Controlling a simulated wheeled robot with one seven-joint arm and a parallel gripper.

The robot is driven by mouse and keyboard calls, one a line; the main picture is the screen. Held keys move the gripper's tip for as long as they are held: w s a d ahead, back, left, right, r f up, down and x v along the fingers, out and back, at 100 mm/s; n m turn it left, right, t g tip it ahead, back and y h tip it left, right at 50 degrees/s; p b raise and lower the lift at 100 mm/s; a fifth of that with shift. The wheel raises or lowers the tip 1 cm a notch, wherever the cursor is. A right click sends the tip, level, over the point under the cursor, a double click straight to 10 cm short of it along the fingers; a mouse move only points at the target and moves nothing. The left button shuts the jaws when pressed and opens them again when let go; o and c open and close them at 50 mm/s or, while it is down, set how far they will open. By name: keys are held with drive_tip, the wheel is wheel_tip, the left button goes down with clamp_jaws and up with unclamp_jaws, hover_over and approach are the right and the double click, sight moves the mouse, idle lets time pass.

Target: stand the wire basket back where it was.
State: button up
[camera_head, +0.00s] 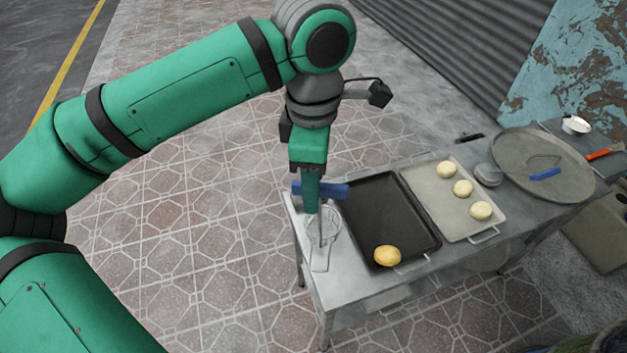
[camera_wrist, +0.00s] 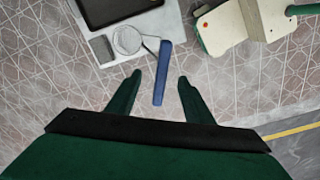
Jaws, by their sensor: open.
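The wire basket is a round wire frame with a blue handle (camera_head: 336,191). It is at the left end of the metal table (camera_head: 319,281), beside the dark tray. My gripper (camera_head: 311,207) is above that end, pointing down, and its fingers hide part of the basket. In the wrist view my gripper (camera_wrist: 159,79) is open, and the blue handle (camera_wrist: 161,75) runs between the two fingers with gaps on both sides. The round wire part (camera_wrist: 127,40) shows ahead of the fingertips. I cannot tell whether the basket rests fully on the table.
A dark tray (camera_head: 385,215) holds one dough ball (camera_head: 387,256). A light tray (camera_head: 425,181) beside it holds three more. A large round pan (camera_head: 520,150) with a blue-handled tool (camera_head: 545,174) lies farther right. A white bowl (camera_head: 575,125) stands behind. The tiled floor left of the table is clear.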

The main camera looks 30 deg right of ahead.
drive_tip(key=shift+r, duration=4.45)
